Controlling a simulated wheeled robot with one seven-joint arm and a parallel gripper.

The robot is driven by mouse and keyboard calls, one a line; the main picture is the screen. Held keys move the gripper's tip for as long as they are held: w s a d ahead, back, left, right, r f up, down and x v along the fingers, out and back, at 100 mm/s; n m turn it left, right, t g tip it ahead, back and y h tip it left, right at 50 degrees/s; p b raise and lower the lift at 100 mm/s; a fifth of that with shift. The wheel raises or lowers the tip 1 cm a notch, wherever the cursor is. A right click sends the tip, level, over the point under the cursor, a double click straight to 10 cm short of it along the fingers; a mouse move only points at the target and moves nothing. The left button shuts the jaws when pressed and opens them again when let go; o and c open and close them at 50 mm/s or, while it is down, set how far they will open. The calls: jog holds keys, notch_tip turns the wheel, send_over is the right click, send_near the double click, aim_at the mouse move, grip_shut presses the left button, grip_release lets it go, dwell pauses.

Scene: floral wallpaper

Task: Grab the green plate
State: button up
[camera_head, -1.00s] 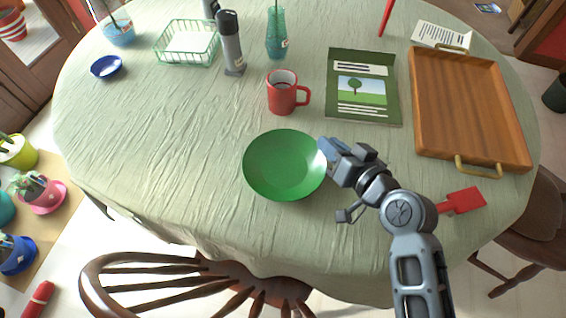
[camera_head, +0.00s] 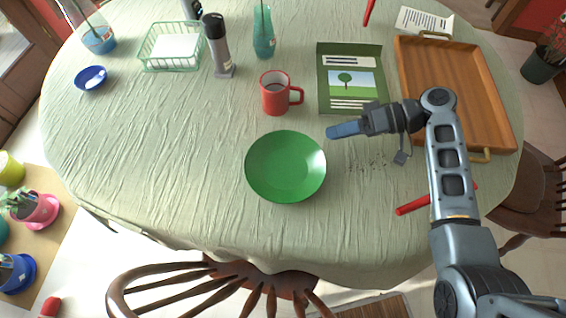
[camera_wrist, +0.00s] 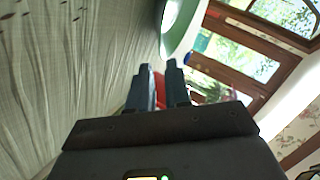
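The green plate (camera_head: 285,167) lies flat and empty near the front middle of the table. My gripper (camera_head: 330,132) is just above and right of the plate's upper right rim in the head view, with its fingers pointing left, apart from the plate. In the wrist view, the fingers (camera_wrist: 158,68) show a narrow gap between them with nothing held. The plate's pale green edge also shows at the top of the wrist view (camera_wrist: 178,28), beyond the fingertips.
A red mug (camera_head: 274,97) stands behind the plate. A green booklet (camera_head: 350,62) and wooden tray (camera_head: 425,75) lie beyond my arm. A red-handled tool (camera_head: 412,206) lies partly under my arm. Dark specks (camera_head: 372,163) mark the cloth. The cloth left of the plate is clear.

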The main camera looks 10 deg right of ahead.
aim_at(310, 140)
jog(key=shift+p+x, duration=0.65)
jog(key=shift+x, duration=2.4)
jog(key=shift+s, duration=0.15)
grip_shut()
